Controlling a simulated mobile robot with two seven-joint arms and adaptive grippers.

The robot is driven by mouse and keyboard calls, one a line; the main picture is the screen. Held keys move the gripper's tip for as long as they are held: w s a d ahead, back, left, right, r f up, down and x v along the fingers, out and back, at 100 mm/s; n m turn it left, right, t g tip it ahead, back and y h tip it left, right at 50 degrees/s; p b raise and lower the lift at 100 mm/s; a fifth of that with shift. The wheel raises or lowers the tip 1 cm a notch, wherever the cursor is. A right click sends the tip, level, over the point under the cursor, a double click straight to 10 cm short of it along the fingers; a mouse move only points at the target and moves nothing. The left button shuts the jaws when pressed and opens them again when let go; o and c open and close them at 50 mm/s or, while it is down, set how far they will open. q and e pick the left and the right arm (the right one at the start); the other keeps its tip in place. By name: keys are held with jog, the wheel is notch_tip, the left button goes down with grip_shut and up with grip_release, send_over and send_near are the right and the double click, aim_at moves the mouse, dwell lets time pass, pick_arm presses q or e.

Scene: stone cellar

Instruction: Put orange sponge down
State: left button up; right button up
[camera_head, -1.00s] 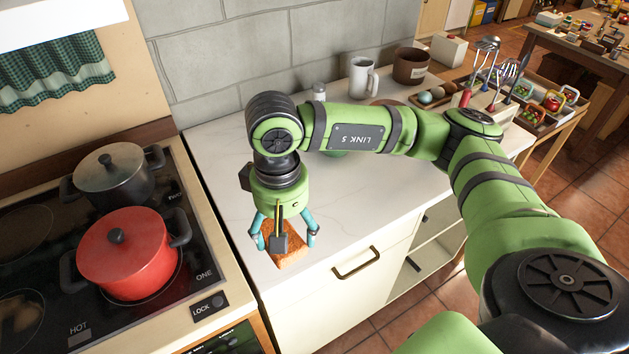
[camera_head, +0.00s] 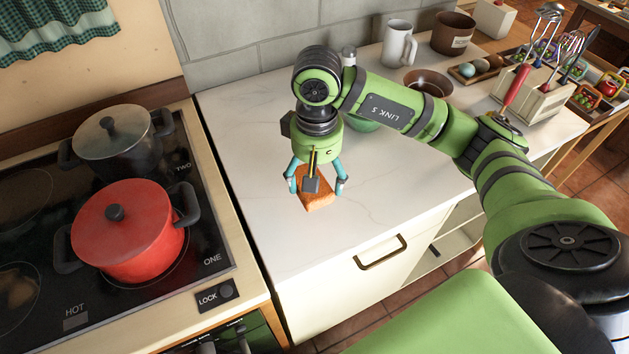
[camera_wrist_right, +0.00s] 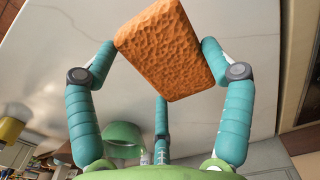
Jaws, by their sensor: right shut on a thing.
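The orange sponge (camera_head: 319,199) is a block with a rough, pitted surface. It is held between the teal fingers of my right gripper (camera_head: 318,188), over the white marble counter (camera_head: 270,225). In the right wrist view the sponge (camera_wrist_right: 170,50) sits between the fingertips of the right gripper (camera_wrist_right: 160,62), with a finger on each side and a third finger below. Whether the sponge touches the counter is hard to tell. My left gripper is not in view.
A red pot (camera_head: 128,232) and a dark grey pot (camera_head: 110,140) stand on the stove at the left. A green bowl (camera_head: 362,121), brown bowl (camera_head: 428,84), white mug (camera_head: 399,42) and brown pot (camera_head: 453,33) stand behind the arm. The counter's front middle is clear.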

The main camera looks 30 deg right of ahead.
jog(key=shift+w+f, duration=0.2)
jog(key=shift+w, duration=0.1)
jog(key=shift+w+f, duration=0.1)
jog(key=shift+f, duration=0.25)
notch_tip(320, 180, down, 2)
jog(key=shift+f+p, duration=0.2)
jog(key=shift+p, duration=0.6)
jog(key=shift+f, duration=0.35)
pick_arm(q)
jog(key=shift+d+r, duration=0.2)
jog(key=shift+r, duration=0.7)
pick_arm(e)
jog(key=shift+f, duration=0.15)
jog(key=shift+f+b, duration=0.25)
jog(key=shift+b, duration=0.05)
jog(key=o, duration=0.9)
jog(key=shift+r, duration=0.1)
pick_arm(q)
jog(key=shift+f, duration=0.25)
pick_arm(e)
jog(key=shift+o, duration=0.2)
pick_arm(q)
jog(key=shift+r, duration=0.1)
